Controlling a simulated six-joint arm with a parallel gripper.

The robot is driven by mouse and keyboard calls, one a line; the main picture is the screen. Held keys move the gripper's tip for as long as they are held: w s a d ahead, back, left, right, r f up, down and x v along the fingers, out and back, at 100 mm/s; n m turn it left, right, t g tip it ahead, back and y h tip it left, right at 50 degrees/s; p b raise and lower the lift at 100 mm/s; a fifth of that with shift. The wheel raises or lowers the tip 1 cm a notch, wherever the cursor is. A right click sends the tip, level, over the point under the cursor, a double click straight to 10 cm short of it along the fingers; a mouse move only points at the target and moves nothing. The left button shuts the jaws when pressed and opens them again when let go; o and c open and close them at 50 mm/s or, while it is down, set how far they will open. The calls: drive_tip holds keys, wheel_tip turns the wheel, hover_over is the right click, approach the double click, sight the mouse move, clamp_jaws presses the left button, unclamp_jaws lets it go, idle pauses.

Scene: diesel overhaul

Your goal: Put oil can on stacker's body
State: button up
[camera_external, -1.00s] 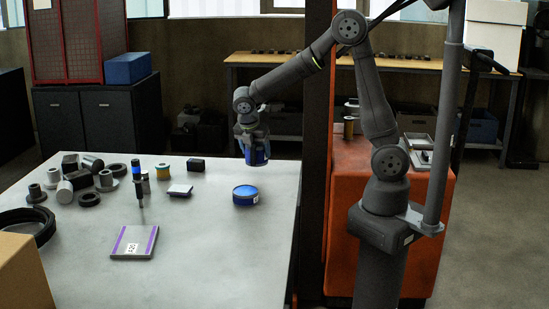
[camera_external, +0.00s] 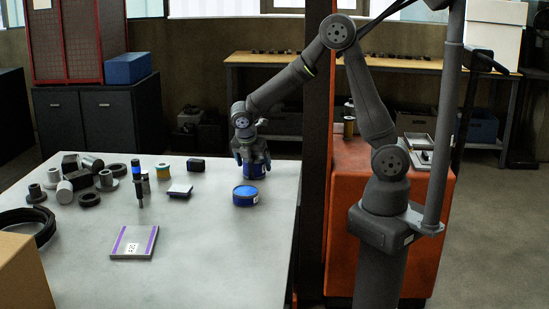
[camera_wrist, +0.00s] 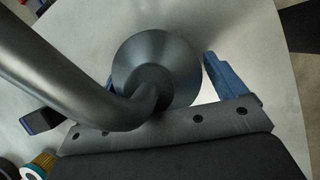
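The oil can has a dark grey cone top (camera_wrist: 158,68) and a long curved spout (camera_wrist: 70,80) that sweeps to the left in the wrist view. The stacker's orange body (camera_external: 425,220) stands right of the table, beside my arm's base.
A flat purple-edged plate (camera_external: 134,242), a small dark block (camera_external: 195,164) and several metal parts lie left on the table (camera_external: 200,270). The stacker's dark mast (camera_external: 318,130) rises between table and orange body.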

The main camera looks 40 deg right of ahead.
drive_tip(key=v, duration=1.6)
drive_tip(key=shift+s+a, duration=0.2)
drive_tip(key=shift+s, duration=0.1)
drive_tip(key=shift+o, duration=0.5)
drive_tip(key=shift+s+a+r, duration=0.15)
drive_tip(key=shift+r, duration=0.45)
